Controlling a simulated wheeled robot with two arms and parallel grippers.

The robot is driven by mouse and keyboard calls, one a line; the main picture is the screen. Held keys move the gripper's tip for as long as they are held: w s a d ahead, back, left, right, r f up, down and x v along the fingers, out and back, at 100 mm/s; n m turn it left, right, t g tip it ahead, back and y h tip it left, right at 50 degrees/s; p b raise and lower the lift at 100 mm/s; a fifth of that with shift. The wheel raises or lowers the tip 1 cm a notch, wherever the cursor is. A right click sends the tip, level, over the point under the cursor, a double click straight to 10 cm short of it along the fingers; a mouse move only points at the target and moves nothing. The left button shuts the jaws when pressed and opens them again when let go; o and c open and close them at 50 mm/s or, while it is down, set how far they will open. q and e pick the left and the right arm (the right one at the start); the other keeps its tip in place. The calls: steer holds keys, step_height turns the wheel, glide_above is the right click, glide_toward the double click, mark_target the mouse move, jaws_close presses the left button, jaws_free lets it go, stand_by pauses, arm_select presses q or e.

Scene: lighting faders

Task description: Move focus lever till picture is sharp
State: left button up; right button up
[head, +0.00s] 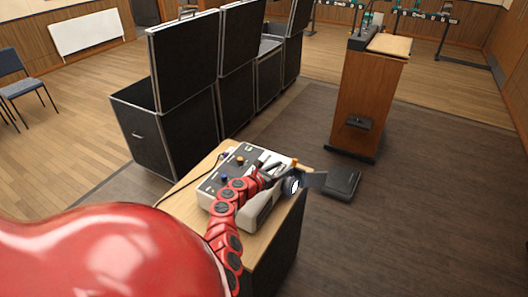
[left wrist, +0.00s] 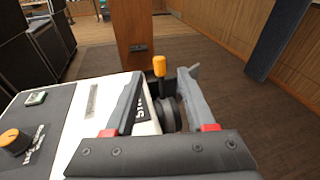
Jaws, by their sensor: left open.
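The focus lever, with an orange tip, stands upright at the right end of the console in the left wrist view (left wrist: 159,66); its tip also shows in the head view (head: 294,161). The console (head: 212,184) is a grey and white unit on a wooden-topped stand. My left gripper (head: 292,180) is at the console's right end. In the left wrist view its fingers (left wrist: 166,84) are open, one on each side of the lever in the picture. No contact shows, and how deep the lever sits between them is unclear. My right gripper is out of view. No projected picture shows.
Black cases (head: 170,130) stand behind the stand. A wooden lectern (head: 365,100) stands at the back right. A dark flat box (head: 342,183) lies on the floor. The floor at right is clear.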

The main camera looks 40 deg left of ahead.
arm_select(q)
steer(key=s, duration=0.5)
steer(key=s+r+b, duration=0.1)
steer(key=s, duration=0.2)
steer(key=shift+a, duration=0.15)
steer(key=shift+s+r, duration=0.2)
steer(key=shift+s, duration=0.6)
